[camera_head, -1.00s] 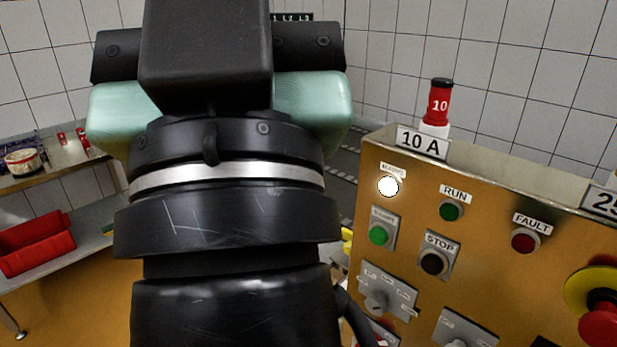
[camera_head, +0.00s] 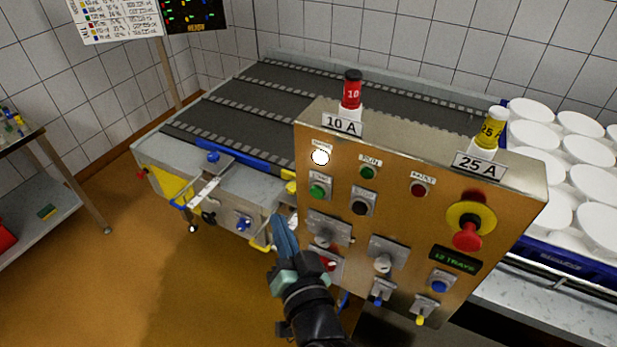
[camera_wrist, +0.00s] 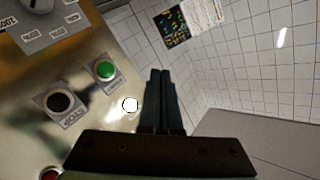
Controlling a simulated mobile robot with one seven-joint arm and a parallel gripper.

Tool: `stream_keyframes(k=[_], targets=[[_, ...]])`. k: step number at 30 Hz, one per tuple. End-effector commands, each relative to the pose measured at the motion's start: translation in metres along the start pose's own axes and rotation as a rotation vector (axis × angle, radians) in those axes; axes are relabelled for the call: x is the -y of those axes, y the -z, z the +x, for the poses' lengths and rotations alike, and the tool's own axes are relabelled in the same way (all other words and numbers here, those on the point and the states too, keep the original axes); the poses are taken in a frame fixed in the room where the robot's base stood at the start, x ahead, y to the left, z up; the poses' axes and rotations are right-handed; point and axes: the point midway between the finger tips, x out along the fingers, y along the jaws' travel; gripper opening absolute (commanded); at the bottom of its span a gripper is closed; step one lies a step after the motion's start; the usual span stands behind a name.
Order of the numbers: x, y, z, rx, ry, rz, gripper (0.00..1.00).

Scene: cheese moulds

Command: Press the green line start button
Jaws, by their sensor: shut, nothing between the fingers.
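The green start button (camera_head: 319,191) is at the upper left of the brown control panel (camera_head: 400,215), under a lit white lamp (camera_head: 320,157) and left of the black STOP button (camera_head: 360,207). My gripper (camera_head: 279,222) is shut and empty, its blue fingers pointing up just left of the panel and lower than the button. In the wrist view the green button (camera_wrist: 104,70) shows left of the shut fingertips (camera_wrist: 160,75), apart from them. The lit lamp (camera_wrist: 130,104) and STOP button (camera_wrist: 60,101) also show there.
The panel also carries a green RUN lamp (camera_head: 368,172), a red FAULT lamp (camera_head: 419,190), a red emergency stop (camera_head: 468,235) and several selector switches. A conveyor (camera_head: 240,105) lies behind. White moulds (camera_head: 535,135) stand at right.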

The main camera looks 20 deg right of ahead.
Motion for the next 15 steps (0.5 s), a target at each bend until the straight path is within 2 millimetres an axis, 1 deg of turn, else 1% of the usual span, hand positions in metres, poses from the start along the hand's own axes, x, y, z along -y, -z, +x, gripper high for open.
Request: stream_keyframes(k=[1, 3, 6, 15], targets=[[-0.007, -0.005, -0.005, 0.017, -0.022, 0.026, 0.00], [-0.015, -0.013, -0.010, 0.030, -0.038, 0.051, 0.00], [-0.022, -0.020, -0.013, 0.040, -0.052, 0.070, 0.00], [-0.024, -0.021, -0.013, 0.041, -0.054, 0.073, 0.00]])
